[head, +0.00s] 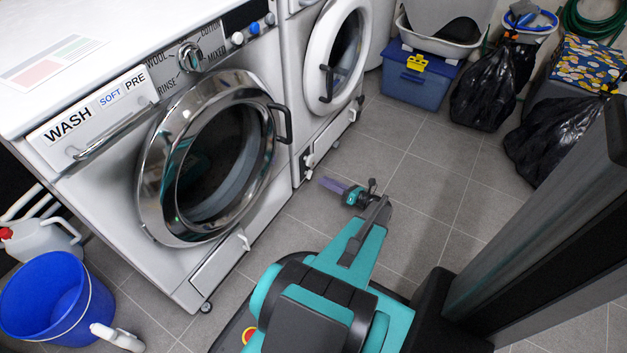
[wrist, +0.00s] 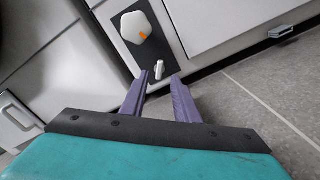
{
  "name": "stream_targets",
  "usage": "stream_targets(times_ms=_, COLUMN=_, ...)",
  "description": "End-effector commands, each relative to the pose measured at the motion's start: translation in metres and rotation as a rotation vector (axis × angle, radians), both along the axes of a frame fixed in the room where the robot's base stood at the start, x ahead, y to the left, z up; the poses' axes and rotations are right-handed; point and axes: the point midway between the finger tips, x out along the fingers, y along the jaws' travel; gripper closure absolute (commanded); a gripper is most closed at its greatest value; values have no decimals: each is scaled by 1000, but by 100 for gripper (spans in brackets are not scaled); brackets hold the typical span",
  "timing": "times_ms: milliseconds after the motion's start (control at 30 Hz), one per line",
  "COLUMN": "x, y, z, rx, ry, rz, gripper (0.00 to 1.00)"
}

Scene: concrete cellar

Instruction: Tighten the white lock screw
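The white lock screw (wrist: 159,68) is a small wing-shaped piece in the wrist view. It sits on a dark strip at the machine's lower front, just below a white hexagonal knob (wrist: 136,27) with an orange mark. My gripper (wrist: 159,77) has two purple fingers standing apart, with the screw showing between and just beyond their tips. Nothing is held, and I cannot tell whether the fingers touch the screw. In the head view my gripper (head: 328,184) is low over the floor, pointing at the second machine's bottom corner, where the hexagonal knob (head: 309,160) shows small.
The first washing machine (head: 172,270) stands left, its round door shut. A blue bucket (head: 50,300) and white jug (head: 45,240) are at lower left. A blue box (head: 415,85) and black bags (head: 485,95) stand at the back right. Tiled floor (head: 430,180) is clear between.

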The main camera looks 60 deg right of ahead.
Motion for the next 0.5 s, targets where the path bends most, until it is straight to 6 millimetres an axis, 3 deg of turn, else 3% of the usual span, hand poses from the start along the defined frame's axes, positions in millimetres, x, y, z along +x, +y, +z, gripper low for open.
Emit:
stream_targets(times_ms=300, x=43, y=0, z=-1, rx=-2, ry=0, rz=2, gripper=72)
stream_targets(times_ms=500, x=59, y=0, z=-1, rx=-1, ry=-1, rz=1, gripper=72)
